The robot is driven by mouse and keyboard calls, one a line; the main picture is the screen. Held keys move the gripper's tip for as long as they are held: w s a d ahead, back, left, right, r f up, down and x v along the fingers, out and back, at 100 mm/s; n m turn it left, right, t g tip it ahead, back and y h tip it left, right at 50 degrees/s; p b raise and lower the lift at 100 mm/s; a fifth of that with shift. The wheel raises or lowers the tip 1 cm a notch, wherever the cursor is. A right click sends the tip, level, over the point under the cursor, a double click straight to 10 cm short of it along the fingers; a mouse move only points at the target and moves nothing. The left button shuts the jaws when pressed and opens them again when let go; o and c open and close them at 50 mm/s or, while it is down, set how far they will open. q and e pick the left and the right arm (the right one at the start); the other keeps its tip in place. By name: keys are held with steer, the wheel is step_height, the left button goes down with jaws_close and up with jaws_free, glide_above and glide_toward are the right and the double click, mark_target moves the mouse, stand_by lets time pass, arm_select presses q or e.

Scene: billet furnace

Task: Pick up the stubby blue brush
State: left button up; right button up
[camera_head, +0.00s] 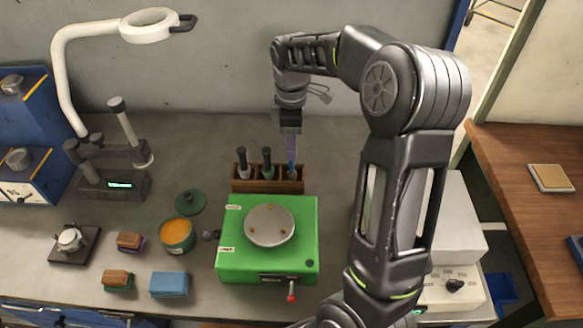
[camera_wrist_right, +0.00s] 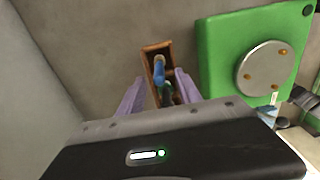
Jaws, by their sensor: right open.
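A small wooden rack (camera_head: 240,186) stands behind the green machine and holds several upright brushes. A dark brush (camera_head: 242,162) is in its left slot and a green brush (camera_head: 267,163) in its middle slot. The stubby blue brush (camera_wrist_right: 158,68) shows in the wrist view, upright in the rack (camera_wrist_right: 147,52), between my finger tips in that picture. My right gripper (camera_head: 291,163) points down over the rack's right slot, its fingers largely covering the blue brush in the head view. The right gripper (camera_wrist_right: 159,78) is open, with a purple finger on each side. My left gripper is out of view.
The green machine (camera_head: 236,245) with its round plate (camera_head: 269,225) stands just in front of the rack. An orange-filled tin (camera_head: 176,233) and a blue block (camera_head: 169,284) lie left. The bench behind the rack is clear up to the wall.

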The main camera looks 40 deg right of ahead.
mark_target(292, 167)
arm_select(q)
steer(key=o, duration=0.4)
arm_select(e)
step_height(292, 167, down, 2)
steer(key=shift+f, duration=0.2)
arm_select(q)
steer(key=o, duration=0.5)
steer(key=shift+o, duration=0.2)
arm_select(e)
steer(key=shift+f, duration=0.15)
step_height(292, 167, down, 5)
steer(key=shift+d+r, duration=0.1)
jaws_close()
